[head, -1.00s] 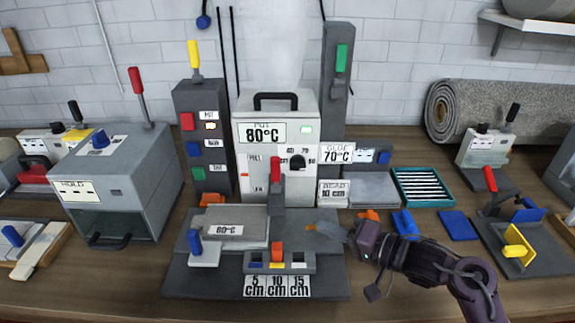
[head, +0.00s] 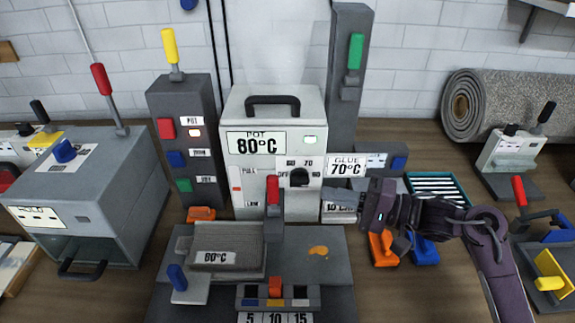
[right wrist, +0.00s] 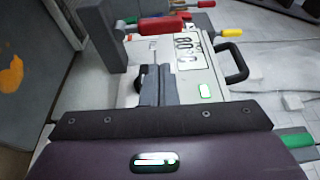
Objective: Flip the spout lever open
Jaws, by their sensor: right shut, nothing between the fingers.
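The lever has a red handle (head: 272,190) and stands on a dark grey spout block (head: 273,226) in front of the white pot (head: 232,160). The handle looks upright in the head view. In the right wrist view the red handle (right wrist: 160,23) is at the top, beyond my fingertips. My right gripper (head: 324,189) is shut and empty, in front of the pot's right side, pointing left towards the lever and apart from it. Its fingers (right wrist: 156,72) partly cover the pot's front in the right wrist view. My left gripper is not in view.
An orange glue patch (head: 318,250) lies on the grey plate right of the spout. A grey block marked 80°C (head: 227,243) sits left of it. Orange (head: 382,247) and blue (head: 424,250) pieces lie below my right arm. A dark tower (head: 350,60) stands behind.

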